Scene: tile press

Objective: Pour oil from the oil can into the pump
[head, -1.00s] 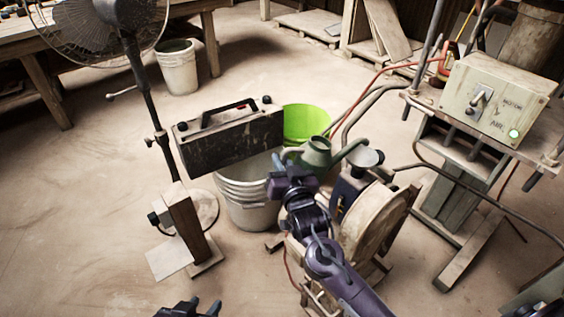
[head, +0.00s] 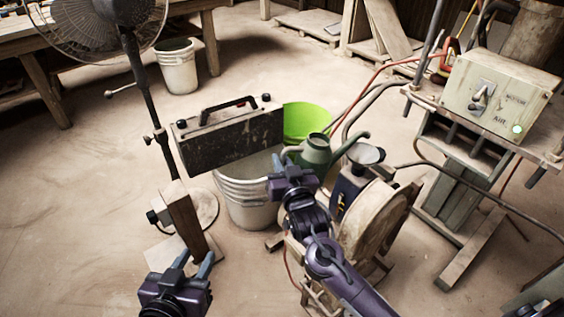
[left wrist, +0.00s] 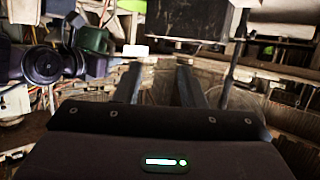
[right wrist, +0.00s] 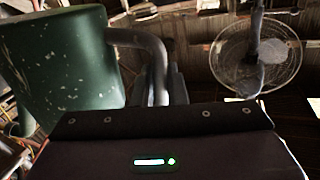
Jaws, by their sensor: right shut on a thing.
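The green oil can (head: 316,151) is in the air, close to upright, with its spout pointing right. The spout tip appears near and above the grey funnel (head: 367,154) on the pump (head: 347,188); the exact gap is unclear. My right gripper (head: 284,170) is shut on the can's handle, left of its body. In the right wrist view, the can's body (right wrist: 60,75) fills the left and its curved handle (right wrist: 155,60) runs to the fingers (right wrist: 162,88). No oil stream is visible. My left gripper (head: 193,262) is open and empty at the lower left; its fingers (left wrist: 158,85) are apart.
A pale wheel (head: 372,225) stands beside the pump. A white bucket (head: 245,205), green tub (head: 308,118) and black box with a handle (head: 230,140) stand behind my arms. A fan stand (head: 150,105) is at left, a control box (head: 497,98) at right.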

